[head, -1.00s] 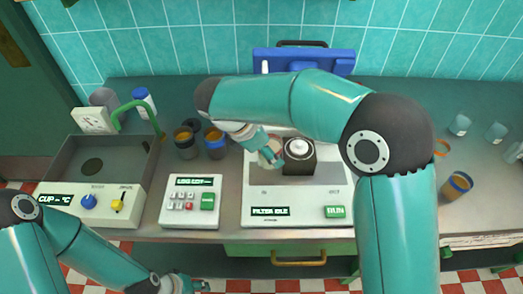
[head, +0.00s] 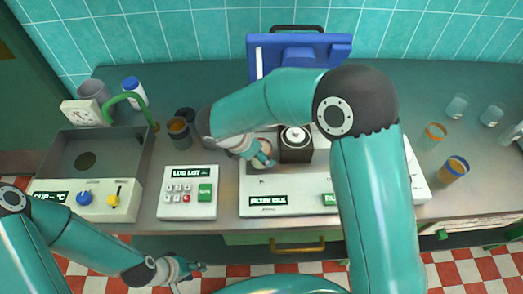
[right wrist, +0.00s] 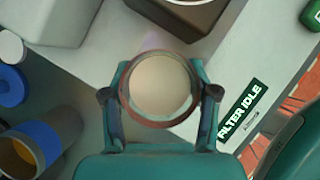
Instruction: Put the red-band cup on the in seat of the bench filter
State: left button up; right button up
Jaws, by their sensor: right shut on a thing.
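My right gripper (right wrist: 160,100) is shut on a cup (right wrist: 160,85) with a reddish-brown rim and pale beige inside. In the head view the right gripper (head: 262,157) and the cup (head: 259,150) are over the left part of the white bench filter (head: 310,199), left of its dark block. The filter's display (right wrist: 243,108) reads FILTER IDLE. The in seat is hidden by the cup and gripper, so I cannot tell whether the cup touches it. My left gripper (head: 190,268) is low in front of the bench, away from the cup; its finger opening is unclear.
A blue-band cup (right wrist: 45,142) stands near my right gripper. A keypad box (head: 187,195) and grey basin (head: 90,160) are left of the filter. A blue case (head: 300,50) stands behind. Banded cups (head: 454,169) and clear glasses (head: 457,105) are at the right.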

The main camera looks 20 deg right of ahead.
jog(key=o, duration=1.3)
jog(key=shift+f, duration=0.1)
jog(key=v, duration=1.2)
jog(key=shift+b, duration=0.35)
